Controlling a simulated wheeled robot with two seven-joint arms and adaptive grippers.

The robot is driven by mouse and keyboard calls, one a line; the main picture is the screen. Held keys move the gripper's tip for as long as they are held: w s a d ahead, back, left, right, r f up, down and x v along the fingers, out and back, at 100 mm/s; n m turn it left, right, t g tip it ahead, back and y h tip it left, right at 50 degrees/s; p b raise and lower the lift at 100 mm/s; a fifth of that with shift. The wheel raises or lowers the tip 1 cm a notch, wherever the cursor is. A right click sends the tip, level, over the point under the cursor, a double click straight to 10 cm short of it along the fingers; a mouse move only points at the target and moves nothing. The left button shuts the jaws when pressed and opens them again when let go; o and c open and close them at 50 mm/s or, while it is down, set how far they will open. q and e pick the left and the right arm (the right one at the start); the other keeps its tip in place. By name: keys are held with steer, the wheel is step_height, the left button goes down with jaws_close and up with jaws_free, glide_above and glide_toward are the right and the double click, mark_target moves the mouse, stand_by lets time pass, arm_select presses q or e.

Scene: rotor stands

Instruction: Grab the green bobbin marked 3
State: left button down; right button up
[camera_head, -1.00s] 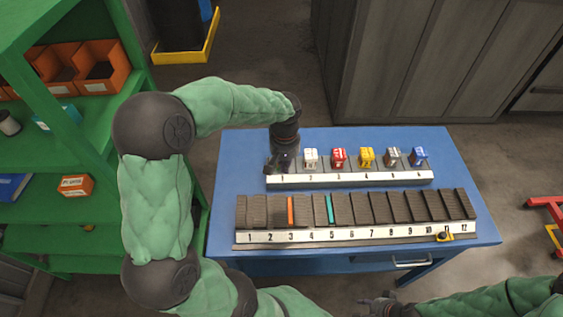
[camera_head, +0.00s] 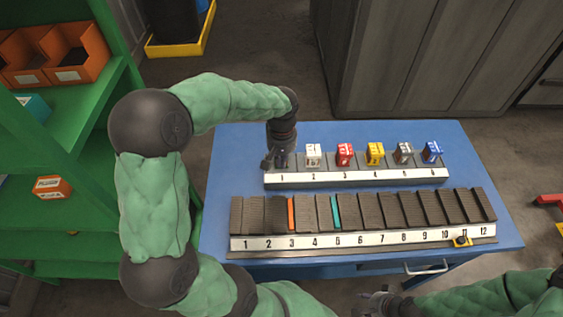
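No green bobbin marked 3 can be made out. The back rack (camera_head: 350,180) has marked positions holding a white (camera_head: 313,155), a red (camera_head: 344,154), a yellow (camera_head: 374,153), a grey (camera_head: 404,152) and a blue block (camera_head: 432,151); their marks are too small to read. My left gripper (camera_head: 274,163) points down at position 1, at the rack's left end. It hides most of that spot, and its fingers are too small and dark to judge. My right gripper (camera_head: 378,304) is low at the bottom edge, in front of the table, its fingers unclear.
Green shelves (camera_head: 75,130) stand left of the blue table (camera_head: 233,150); grey cabinets (camera_head: 430,60) stand behind.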

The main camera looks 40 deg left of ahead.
arm_select(q)
step_height(320, 180, down, 9)
steer(key=shift+f+b, duration=0.2)
steer(key=shift+b, duration=0.45)
steer(key=shift+w+a+r, duration=0.25)
steer(key=shift+w+a, duration=0.8)
steer(key=shift+w, duration=0.2)
steer(key=shift+w+a, duration=0.2)
steer(key=shift+w, duration=0.05)
steer(key=shift+w+a, duration=1)
steer(key=shift+w, duration=0.15)
